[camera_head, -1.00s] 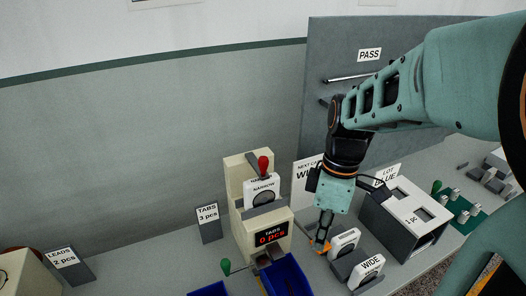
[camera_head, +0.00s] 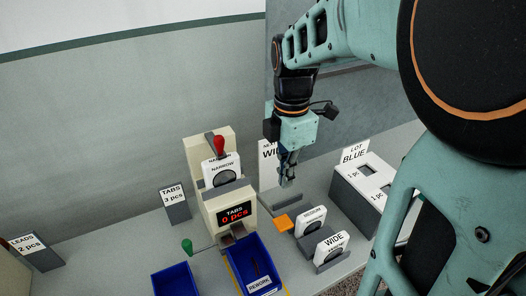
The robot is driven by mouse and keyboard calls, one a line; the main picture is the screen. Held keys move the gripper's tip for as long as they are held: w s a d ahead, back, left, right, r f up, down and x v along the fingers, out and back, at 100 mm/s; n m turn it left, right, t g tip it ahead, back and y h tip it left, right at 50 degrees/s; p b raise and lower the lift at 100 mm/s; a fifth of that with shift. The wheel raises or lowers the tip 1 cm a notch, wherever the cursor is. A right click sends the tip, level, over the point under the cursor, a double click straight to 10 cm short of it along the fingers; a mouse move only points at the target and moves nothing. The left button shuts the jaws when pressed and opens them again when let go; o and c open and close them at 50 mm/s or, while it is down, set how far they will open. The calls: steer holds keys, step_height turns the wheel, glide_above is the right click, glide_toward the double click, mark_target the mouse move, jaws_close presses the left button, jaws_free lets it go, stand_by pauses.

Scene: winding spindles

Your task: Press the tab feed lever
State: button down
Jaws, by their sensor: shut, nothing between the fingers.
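The beige tab feeder (camera_head: 218,185) stands at the middle of the bench, its display reading "TABS 0 pcs" (camera_head: 235,215). A lever with a red knob (camera_head: 219,145) rises at its top, above a cartridge marked NARROW (camera_head: 222,171). A thin lever with a green knob (camera_head: 187,246) sticks out to the left at its base. I cannot tell from labels which is the feed lever. My gripper (camera_head: 287,183) points down, shut and empty, right of the feeder and apart from both levers.
A blue REWORK bin (camera_head: 256,268) sits before the feeder, another blue bin (camera_head: 175,281) to its left. Cartridges marked MEDIUM (camera_head: 312,220) and WIDE (camera_head: 332,246) stand at right, near the LOT BLUE box (camera_head: 359,192). A TABS 3 pcs sign (camera_head: 175,204) stands left.

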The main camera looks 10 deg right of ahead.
mark_target(282, 222)
stand_by(0.3)
step_height(282, 222, down, 14)
steer(key=shift+p, duration=0.4)
stand_by(0.4)
